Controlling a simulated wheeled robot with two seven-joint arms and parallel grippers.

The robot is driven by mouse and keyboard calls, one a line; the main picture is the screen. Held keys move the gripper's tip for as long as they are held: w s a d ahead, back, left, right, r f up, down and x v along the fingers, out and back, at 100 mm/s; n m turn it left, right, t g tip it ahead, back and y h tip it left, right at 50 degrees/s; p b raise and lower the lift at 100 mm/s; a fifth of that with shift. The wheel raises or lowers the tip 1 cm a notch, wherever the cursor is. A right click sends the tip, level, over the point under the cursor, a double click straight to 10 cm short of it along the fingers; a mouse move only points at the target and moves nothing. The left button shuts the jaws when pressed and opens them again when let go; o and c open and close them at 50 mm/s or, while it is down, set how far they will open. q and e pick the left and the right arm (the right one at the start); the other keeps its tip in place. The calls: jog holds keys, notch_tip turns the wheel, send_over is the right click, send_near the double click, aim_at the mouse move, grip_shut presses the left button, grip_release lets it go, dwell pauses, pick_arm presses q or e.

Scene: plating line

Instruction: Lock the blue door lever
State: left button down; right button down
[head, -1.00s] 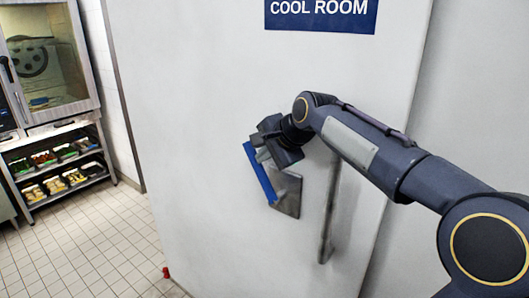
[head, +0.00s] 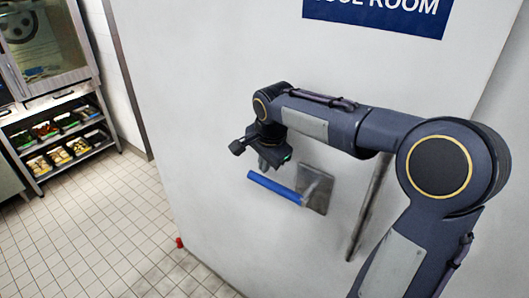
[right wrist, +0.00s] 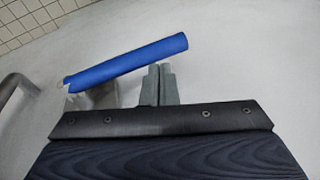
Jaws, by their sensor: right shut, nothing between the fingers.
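The blue door lever (head: 274,188) is on the pale door, joined at its right end to a grey metal plate (head: 317,190). It points left and tilts slightly up toward its free end in the head view. My right gripper (head: 264,164) is shut and empty, just above the lever's free half. In the right wrist view the blue lever (right wrist: 125,62) lies across in front of the two closed fingers (right wrist: 159,84), with only a slight gap in the picture; I cannot tell whether they touch. My left gripper is not in view.
A long metal handle bar (head: 368,205) stands on the door right of the plate, below my right arm. A blue COOL ROOM sign (head: 375,14) is above. At left are a rack with food trays (head: 62,140) and an oven (head: 45,45).

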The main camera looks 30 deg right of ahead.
aim_at(260, 178)
jog(key=shift+w+a+f+g+h, duration=0.15)
jog(key=shift+w+f+g, duration=0.1)
jog(key=shift+f+g, duration=0.15)
jog(key=shift+w+a+f+g+h, duration=0.1)
jog(key=shift+w+f+g+h, duration=0.1)
jog(key=shift+f+g, duration=0.15)
jog(key=shift+w+f, duration=0.1)
jog(key=shift+f, duration=0.25)
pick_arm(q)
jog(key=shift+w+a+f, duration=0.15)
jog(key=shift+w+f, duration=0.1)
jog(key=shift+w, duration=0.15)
pick_arm(e)
jog(key=shift+f, duration=0.4)
jog(key=shift+a+f, duration=0.1)
jog(key=shift+f, duration=0.1)
